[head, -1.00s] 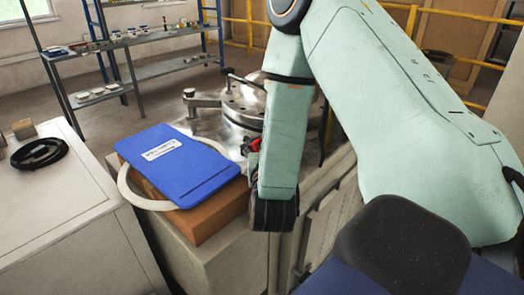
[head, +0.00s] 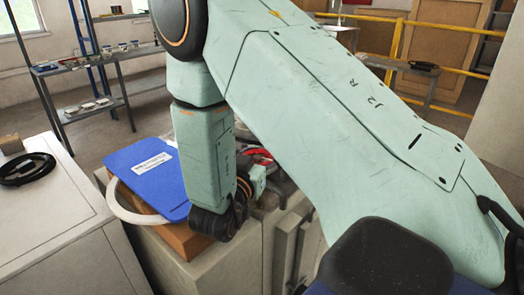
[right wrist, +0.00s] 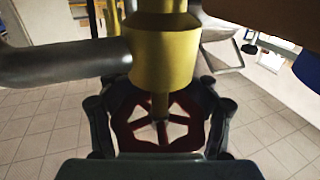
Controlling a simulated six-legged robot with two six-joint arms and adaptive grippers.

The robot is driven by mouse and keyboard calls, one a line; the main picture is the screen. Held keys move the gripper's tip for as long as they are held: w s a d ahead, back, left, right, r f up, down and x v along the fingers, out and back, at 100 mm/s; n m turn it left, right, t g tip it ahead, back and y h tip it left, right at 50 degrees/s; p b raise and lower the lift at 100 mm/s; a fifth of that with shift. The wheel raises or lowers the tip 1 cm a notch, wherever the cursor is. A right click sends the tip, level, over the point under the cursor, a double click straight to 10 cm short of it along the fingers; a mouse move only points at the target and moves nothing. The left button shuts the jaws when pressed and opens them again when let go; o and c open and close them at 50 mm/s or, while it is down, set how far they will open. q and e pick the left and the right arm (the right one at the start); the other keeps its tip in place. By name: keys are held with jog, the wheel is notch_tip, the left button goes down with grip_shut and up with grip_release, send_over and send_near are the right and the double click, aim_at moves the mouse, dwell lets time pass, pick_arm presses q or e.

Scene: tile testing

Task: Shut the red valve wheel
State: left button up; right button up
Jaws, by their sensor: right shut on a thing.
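The red valve wheel (right wrist: 125,128) shows in the right wrist view, below a yellow valve body (right wrist: 163,60) with a stem running to the wheel's hub. The fingers of my right gripper (right wrist: 158,120) are on both sides of the rim, shut on the wheel. In the head view my right arm covers most of this area. Only a bit of red (head: 262,154) shows beside the right gripper (head: 257,172), and the wheel's outline is hidden there. My left gripper is in neither view.
A blue clipboard-like board (head: 143,176) lies on a brown box (head: 188,240) and a white ring (head: 128,209), left of my right arm. A grey cabinet (head: 62,240) with a black ring (head: 25,170) stands at the left. A grey pipe (right wrist: 60,62) joins the valve body.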

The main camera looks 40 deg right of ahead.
jog(key=shift+s, duration=0.1)
dwell(0.3)
jog(key=o, duration=1.2)
jog(key=shift+o, duration=0.2)
notch_tip(320, 180, up, 10)
jog(key=shift+o, duration=0.2)
